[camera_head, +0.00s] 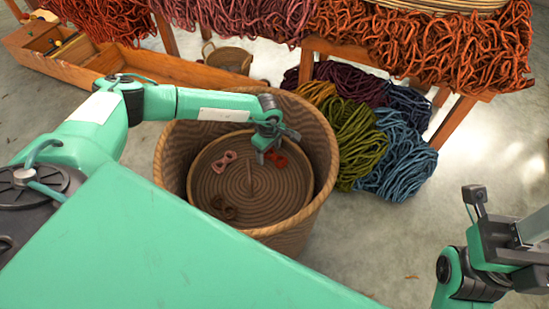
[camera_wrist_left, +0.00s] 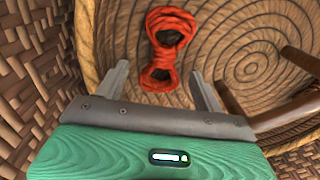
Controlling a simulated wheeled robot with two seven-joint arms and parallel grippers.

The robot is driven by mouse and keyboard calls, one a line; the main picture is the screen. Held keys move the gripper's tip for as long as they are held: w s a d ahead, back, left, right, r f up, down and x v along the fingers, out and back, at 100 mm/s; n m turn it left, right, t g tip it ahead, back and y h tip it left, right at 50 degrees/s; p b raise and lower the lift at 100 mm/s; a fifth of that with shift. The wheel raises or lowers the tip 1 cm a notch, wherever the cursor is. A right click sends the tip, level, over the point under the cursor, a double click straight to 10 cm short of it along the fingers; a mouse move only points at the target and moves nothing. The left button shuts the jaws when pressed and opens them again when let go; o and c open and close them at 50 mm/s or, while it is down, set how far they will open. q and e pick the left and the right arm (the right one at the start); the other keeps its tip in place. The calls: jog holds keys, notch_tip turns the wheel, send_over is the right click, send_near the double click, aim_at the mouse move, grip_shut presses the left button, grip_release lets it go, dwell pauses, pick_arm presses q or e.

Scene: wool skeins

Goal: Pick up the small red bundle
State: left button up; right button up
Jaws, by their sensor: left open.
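The small red bundle (camera_head: 280,160) lies on the coiled floor inside a large woven basket (camera_head: 325,150), near its right side. In the left wrist view the red bundle (camera_wrist_left: 166,45) is a figure-eight twist lying just ahead of the fingers. My left gripper (camera_head: 268,157) is inside the basket above the bundle, and its open fingers (camera_wrist_left: 160,85) sit on either side of the bundle's near end. I cannot tell whether they touch it. My right gripper (camera_head: 478,203) is at the right edge, away from the basket; its jaw opening is unclear.
The basket wall (camera_wrist_left: 35,70) is close beside my left gripper. Green skeins (camera_head: 362,140) and blue skeins (camera_head: 402,160) lie right of the basket.

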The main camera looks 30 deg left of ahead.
pick_arm(q)
jog(key=c, duration=1.1)
jog(key=shift+o, duration=0.2)
jog(key=shift+r, duration=0.15)
